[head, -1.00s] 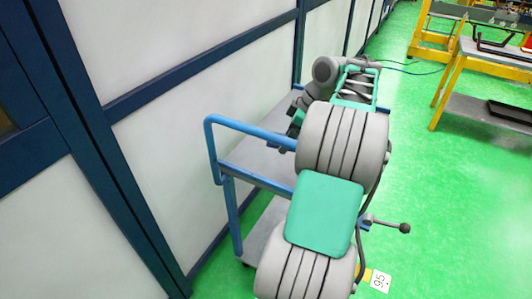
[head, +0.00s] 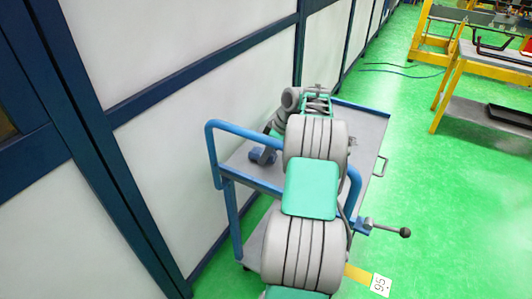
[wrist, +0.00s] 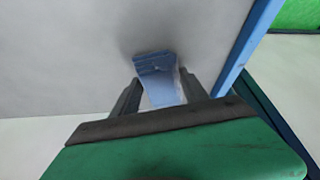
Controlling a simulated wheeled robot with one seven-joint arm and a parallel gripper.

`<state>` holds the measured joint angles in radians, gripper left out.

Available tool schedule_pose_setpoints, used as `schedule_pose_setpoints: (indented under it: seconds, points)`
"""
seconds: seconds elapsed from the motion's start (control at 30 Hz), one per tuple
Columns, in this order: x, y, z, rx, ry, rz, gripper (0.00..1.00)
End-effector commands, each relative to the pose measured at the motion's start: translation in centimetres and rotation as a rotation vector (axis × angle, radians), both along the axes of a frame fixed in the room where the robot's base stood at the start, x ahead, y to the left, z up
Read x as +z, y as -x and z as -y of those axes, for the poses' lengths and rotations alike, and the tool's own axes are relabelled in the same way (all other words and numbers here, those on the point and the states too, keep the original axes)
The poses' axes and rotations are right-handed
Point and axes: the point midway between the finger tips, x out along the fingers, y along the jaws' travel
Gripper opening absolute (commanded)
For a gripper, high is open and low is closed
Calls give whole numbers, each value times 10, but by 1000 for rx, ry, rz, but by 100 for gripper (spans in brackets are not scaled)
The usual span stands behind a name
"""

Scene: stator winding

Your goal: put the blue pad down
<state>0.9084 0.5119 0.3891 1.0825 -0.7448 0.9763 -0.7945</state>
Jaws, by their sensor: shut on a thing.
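The blue pad (wrist: 157,78) shows between the two dark fingers of my gripper (wrist: 160,84) in the wrist view. My gripper is shut on it. Behind the pad lies the plain grey top of a cart (wrist: 60,50). In the head view a dark blue piece, which looks like the pad (head: 262,157), is low over or on the left part of the cart top (head: 362,122), at the end of my arm. I cannot tell whether it touches the surface. My arm hides part of the cart.
The cart has a blue tube handle (head: 232,124) at its near left. A small dark thing (head: 352,143) lies on its right part. A white panelled wall (head: 200,130) runs along the left. Yellow-framed tables (head: 450,75) stand at far right, with open green floor between.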

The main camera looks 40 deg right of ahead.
Motion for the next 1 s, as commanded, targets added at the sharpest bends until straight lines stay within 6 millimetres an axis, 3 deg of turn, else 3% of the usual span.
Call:
schedule_pose_setpoints:
  seconds: [0.47,0.5,0.73,1.0]
  points:
    - [-14,1,0,-1,-4,-3,20]
    - [-15,1,-1,-2,-5,-4,55]
    - [-19,3,-2,-2,-11,-10,73]
    - [-21,4,-4,2,-16,-16,74]
